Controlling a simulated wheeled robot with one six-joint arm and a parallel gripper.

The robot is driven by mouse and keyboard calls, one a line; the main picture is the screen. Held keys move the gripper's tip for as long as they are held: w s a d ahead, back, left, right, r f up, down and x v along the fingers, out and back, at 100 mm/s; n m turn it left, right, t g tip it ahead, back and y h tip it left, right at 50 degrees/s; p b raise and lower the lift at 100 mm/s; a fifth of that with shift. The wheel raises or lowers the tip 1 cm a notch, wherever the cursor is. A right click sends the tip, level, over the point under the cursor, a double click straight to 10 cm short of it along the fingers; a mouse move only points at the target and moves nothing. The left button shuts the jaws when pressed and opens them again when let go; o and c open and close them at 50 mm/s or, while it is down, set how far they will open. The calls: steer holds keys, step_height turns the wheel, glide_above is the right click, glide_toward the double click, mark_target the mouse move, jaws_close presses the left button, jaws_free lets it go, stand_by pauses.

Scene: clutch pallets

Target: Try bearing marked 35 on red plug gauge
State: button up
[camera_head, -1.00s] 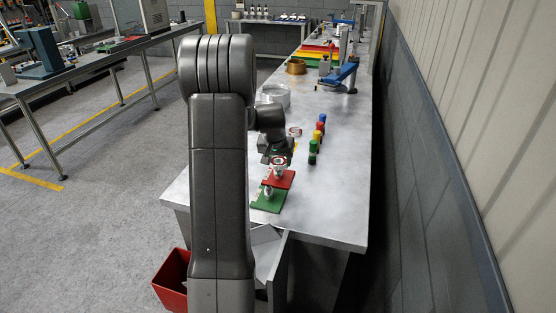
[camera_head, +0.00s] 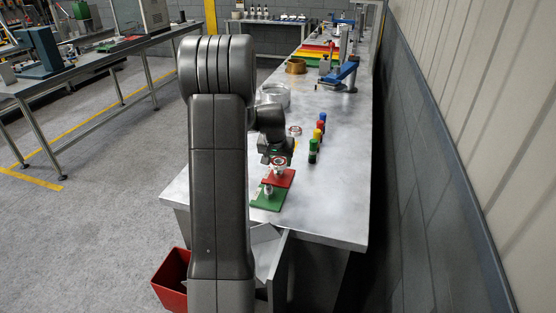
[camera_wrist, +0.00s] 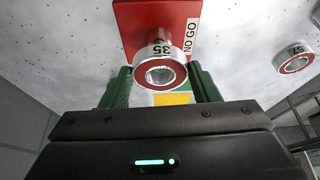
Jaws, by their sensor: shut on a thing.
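My gripper (camera_wrist: 161,82) is shut on the bearing marked 35 (camera_wrist: 160,50), a silver ring with a red face, held between green fingers. The red plug gauge's base plate (camera_wrist: 134,22), with a "NO GO" label, lies just beyond it in the wrist view. In the head view my gripper (camera_head: 278,157) is directly over the red plate (camera_head: 285,179), with the bearing (camera_head: 280,162) low at its tip. Something silvery stands between bearing and plate. I cannot tell whether the bearing is around the plug or just above it.
A green gauge plate (camera_head: 267,201) lies in front of the red one. Another bearing (camera_wrist: 296,62) lies to the right in the wrist view. A row of several coloured-cap cylinders (camera_head: 317,134) stands to the right. A clear round dish (camera_head: 275,94) is farther back. The table's right front is free.

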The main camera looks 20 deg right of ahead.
steer(key=o, duration=1.7)
steer(key=shift+o, duration=0.2)
steer(key=shift+r, duration=0.1)
step_height(320, 180, up, 9)
steer(key=p, duration=0.5)
step_height(320, 180, down, 9)
steer(key=b, duration=0.5)
steer(key=shift+r, duration=0.1)
